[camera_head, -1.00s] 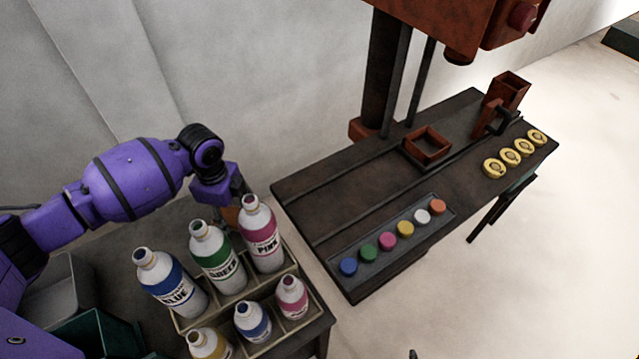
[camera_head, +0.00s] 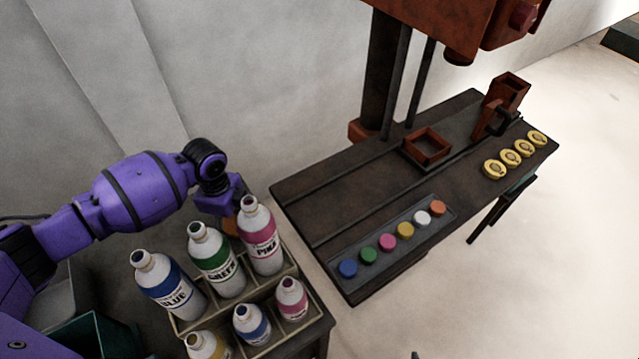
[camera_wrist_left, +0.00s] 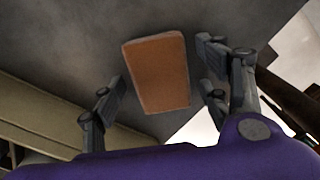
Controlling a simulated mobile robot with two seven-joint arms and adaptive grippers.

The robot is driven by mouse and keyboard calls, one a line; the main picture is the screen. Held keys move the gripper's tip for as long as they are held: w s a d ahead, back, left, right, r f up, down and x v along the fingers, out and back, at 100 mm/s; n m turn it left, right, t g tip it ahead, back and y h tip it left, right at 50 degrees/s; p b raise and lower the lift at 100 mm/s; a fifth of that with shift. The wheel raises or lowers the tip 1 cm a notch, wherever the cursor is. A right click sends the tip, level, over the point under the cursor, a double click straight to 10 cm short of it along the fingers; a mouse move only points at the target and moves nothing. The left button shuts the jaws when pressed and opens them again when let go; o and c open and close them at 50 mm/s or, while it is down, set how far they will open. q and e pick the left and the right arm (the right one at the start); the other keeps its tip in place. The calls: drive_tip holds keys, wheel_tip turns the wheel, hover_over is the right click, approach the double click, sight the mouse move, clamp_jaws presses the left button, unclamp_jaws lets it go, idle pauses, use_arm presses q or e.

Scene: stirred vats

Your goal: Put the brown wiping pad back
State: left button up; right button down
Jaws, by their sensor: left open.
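The brown wiping pad (camera_wrist_left: 158,75) lies flat on a dark grey surface in the left wrist view. My left gripper (camera_wrist_left: 160,92) is open, with its fingers to either side of the pad and visible gaps between them and the pad. In the head view, my left gripper is behind the bottle crate and its fingers are mostly hidden by the pink-labelled bottle. Only a small orange-brown patch of the pad (camera_head: 231,226) shows there. My right gripper is not in view.
A divided crate (camera_head: 287,327) holds several bottles, with the tall pink bottle (camera_head: 260,240) close to my left gripper. A dark bench (camera_head: 350,190) to the right carries a tray of coloured caps (camera_head: 448,212). A teal bin (camera_head: 100,340) stands at lower left.

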sight(232, 225)
use_arm(q)
wheel_tip(232, 225, up, 12)
drive_tip(key=shift+r+p, duration=0.2)
drive_tip(key=shift+p, duration=0.25)
